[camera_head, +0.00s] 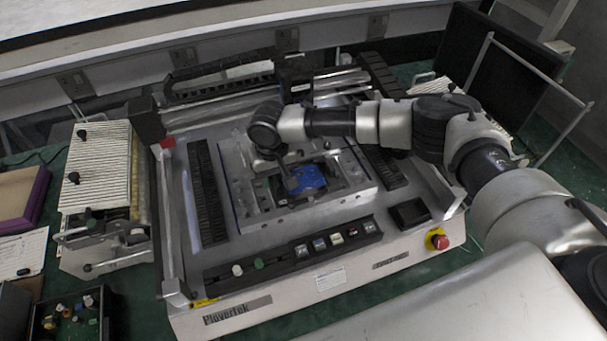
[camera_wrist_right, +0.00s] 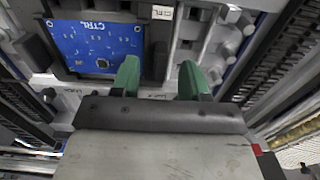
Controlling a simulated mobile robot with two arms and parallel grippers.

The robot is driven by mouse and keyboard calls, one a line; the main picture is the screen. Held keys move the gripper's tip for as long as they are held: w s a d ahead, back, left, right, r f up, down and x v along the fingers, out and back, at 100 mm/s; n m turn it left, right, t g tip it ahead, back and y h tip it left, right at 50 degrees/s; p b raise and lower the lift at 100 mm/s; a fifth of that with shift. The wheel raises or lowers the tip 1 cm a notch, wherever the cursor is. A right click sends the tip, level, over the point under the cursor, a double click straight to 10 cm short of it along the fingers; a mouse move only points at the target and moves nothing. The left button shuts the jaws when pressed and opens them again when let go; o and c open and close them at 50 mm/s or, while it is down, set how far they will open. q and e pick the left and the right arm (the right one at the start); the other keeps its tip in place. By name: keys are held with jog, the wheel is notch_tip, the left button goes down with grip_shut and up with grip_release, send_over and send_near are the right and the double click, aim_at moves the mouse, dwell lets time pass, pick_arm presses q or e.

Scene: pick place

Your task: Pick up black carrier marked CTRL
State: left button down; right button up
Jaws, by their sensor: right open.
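A blue circuit board marked CTRL (camera_wrist_right: 95,45) fills the upper left of the right wrist view, edged by its black carrier (camera_wrist_right: 110,14). A small white CTRL label (camera_wrist_right: 163,12) sits beside it. In the head view the blue board (camera_head: 312,177) lies in the metal fixture in the middle of the machine, partly covered by my right arm. My right gripper (camera_head: 290,182) is above the fixture, beside the board. In the wrist view its green fingers (camera_wrist_right: 160,78) are apart, with nothing seen held; contact cannot be told. My left gripper is not in view.
The grey PloverTek machine (camera_head: 240,317) surrounds the fixture, with raised rails and black cable chains. A red stop button (camera_head: 437,240) is at its front right. A ribbed unit (camera_head: 98,180) and a parts box (camera_head: 70,318) stand left.

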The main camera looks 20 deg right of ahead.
jog(key=shift+f, duration=0.9)
jog(key=c, duration=0.8)
jog(key=shift+r, duration=0.2)
